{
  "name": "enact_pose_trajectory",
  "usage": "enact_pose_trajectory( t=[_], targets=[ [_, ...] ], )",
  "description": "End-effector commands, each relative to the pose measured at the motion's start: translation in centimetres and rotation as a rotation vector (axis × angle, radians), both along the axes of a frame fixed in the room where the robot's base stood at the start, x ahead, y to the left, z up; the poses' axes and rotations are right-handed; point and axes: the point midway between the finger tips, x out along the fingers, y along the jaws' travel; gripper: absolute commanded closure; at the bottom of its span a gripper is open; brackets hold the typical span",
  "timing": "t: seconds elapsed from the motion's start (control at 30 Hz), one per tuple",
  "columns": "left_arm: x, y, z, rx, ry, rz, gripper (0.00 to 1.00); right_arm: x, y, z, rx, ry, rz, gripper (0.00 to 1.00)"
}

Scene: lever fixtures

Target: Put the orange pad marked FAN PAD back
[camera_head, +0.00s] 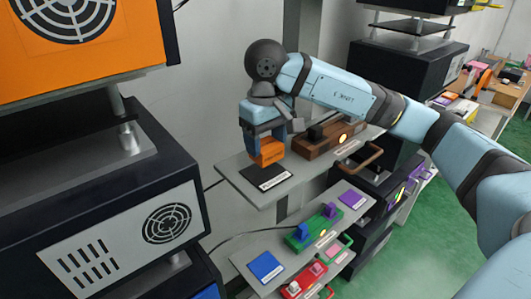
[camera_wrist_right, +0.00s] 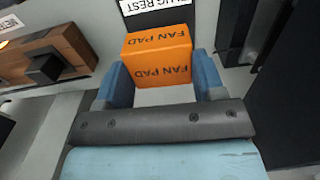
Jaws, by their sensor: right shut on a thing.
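The orange pad (camera_head: 267,150) is a small block held in my right gripper (camera_head: 264,142) over the upper grey shelf, by the back edge of a black mat (camera_head: 267,179). In the right wrist view the orange pad (camera_wrist_right: 157,58) shows FAN PAD on two faces, and the blue fingers of my right gripper (camera_wrist_right: 160,80) are shut on its two sides. The black mat (camera_wrist_right: 158,17) lies just beyond it with a white label ending in "UG REST". I cannot tell whether the pad touches the shelf. My left gripper is out of view.
A brown wooden fixture (camera_head: 325,142) with a black block and yellow light stands right of the pad. The lower shelf holds a green fixture (camera_head: 313,229), a blue pad (camera_head: 265,266) and a purple pad (camera_head: 351,198). A black cabinet (camera_head: 110,215) with an orange fan panel above fills the left.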

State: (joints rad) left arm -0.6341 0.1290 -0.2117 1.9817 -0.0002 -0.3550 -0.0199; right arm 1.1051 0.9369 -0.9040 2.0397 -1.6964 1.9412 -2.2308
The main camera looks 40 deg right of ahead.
Motion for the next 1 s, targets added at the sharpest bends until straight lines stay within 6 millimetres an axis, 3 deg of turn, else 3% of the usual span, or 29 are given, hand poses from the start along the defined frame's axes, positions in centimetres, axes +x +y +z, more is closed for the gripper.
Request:
enact_pose_trajectory(
  t=[0.13, 0.37, 0.67, 0.7, 0.8, 1.0],
  targets=[
    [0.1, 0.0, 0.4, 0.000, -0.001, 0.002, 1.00, -0.1, 0.0, -0.8, 0.000, 0.004, 0.001, 0.56],
    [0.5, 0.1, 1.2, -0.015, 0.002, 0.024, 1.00, -0.1, 0.0, -4.0, 0.000, 0.004, 0.000, 0.56],
    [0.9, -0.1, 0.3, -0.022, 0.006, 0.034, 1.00, 0.0, 0.0, -4.5, 0.001, 0.000, 0.001, 0.56],
    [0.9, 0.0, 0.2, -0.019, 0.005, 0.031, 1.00, 0.0, 0.0, -4.5, 0.001, 0.000, 0.001, 0.35],
    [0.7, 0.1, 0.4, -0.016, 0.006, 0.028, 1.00, 0.0, 0.0, -4.4, 0.001, 0.000, 0.001, 0.12],
    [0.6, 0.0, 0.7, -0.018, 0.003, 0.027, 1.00, 0.0, 0.0, -4.3, 0.001, 0.000, 0.001, 0.12]
  ],
)
